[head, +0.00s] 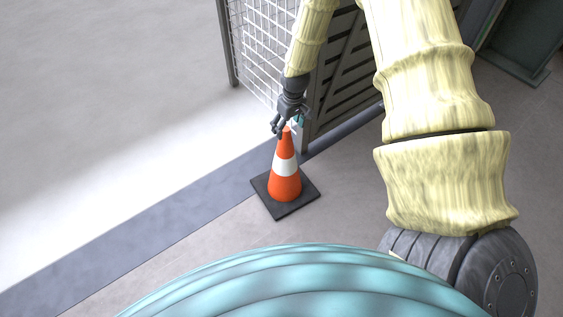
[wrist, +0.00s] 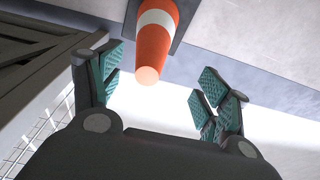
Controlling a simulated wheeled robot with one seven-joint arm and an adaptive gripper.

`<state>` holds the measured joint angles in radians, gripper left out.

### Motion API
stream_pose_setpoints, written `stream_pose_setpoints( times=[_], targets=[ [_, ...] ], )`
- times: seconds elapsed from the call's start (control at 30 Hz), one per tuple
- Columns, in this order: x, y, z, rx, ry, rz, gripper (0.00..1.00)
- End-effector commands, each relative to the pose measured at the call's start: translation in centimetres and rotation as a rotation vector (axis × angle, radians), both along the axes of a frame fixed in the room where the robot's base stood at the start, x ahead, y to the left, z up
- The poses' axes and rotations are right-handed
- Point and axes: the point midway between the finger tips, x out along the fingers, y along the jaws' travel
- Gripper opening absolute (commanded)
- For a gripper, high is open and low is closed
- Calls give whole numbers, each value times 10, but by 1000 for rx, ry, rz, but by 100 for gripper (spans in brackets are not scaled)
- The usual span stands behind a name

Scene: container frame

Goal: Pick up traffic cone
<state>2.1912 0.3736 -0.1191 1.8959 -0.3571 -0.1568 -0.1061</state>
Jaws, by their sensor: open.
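The traffic cone (head: 286,180) is orange with a white band and stands upright on its square black base (head: 274,208) on the floor. My gripper (head: 281,131) is at the cone's tip in the head view, and its fingers partly overlap the tip there. In the wrist view my gripper (wrist: 158,95) is open, with teal pads on both sides and nothing held between them. The cone (wrist: 153,45) shows in the wrist view with its tip pointing toward the gap between the fingers. I cannot tell whether a finger touches it.
A dark slatted container wall (head: 345,85) and a white wire mesh panel (head: 262,45) stand behind my gripper. A dark grey strip (head: 150,223) crosses the floor. The floor left of the cone is clear. A dark green object (head: 520,40) stands at the upper right.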

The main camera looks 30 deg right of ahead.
Motion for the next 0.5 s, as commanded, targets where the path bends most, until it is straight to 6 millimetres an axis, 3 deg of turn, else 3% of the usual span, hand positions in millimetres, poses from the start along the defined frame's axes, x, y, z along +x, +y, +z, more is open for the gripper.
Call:
stream_pose_setpoints(
  times=[0.27,0.5],
  targets=[
    [12,-13,-4,-9,-1,5,76],
    [15,-11,-35,-8,-1,5,76]
  ],
)
